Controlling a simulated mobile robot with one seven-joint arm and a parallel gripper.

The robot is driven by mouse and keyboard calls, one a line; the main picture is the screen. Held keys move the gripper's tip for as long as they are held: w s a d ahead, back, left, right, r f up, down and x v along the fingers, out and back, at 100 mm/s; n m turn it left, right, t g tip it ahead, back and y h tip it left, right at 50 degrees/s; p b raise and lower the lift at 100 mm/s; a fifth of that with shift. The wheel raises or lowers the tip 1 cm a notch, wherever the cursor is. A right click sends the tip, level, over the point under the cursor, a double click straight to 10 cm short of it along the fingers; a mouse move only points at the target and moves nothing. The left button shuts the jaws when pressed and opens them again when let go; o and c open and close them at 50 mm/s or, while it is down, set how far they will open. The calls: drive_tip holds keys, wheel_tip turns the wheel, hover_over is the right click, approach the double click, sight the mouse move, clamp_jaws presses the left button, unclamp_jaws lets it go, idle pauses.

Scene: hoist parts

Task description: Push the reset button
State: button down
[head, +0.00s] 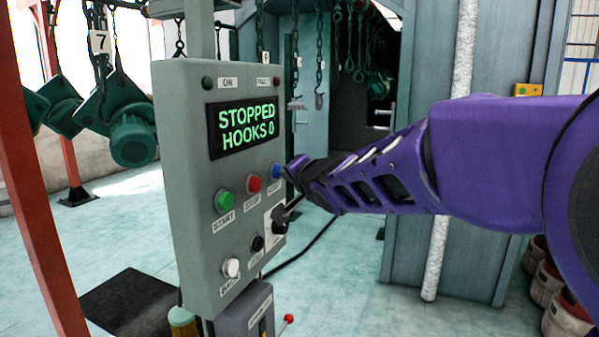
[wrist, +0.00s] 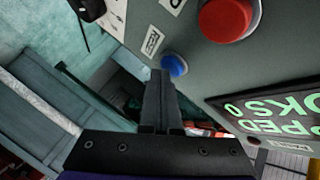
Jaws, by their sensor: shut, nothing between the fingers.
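The grey control panel (head: 180,180) carries a blue button (head: 277,171) on its right edge, with a small label below it that is hard to read. It also shows in the wrist view (wrist: 174,65), beside a white label. My gripper (head: 288,172) is shut and empty. Its fingertips (wrist: 160,75) are right by the blue button and overlap its lower edge in the wrist view. I cannot tell whether they touch it. The screen (head: 243,126) reads "STOPPED HOOKS 0".
A red stop button (head: 254,184) and green start button (head: 224,201) sit left of the blue one. Below are a black selector (head: 279,219), a black button (head: 257,243) and a white button (head: 231,267). Green hoist parts (head: 133,134) hang at left. A blue-grey cabinet (head: 485,240) stands behind my arm.

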drive_tip(key=shift+s+d+p, duration=0.3)
drive_tip(key=shift+d+p, duration=0.35)
drive_tip(key=d+p, duration=0.1)
drive_tip(key=s+d+p, duration=0.1)
drive_tip(key=d+p, duration=0.2)
drive_tip(key=shift+s+d, duration=0.35)
drive_tip(key=shift+d, duration=0.05)
idle(0.3)
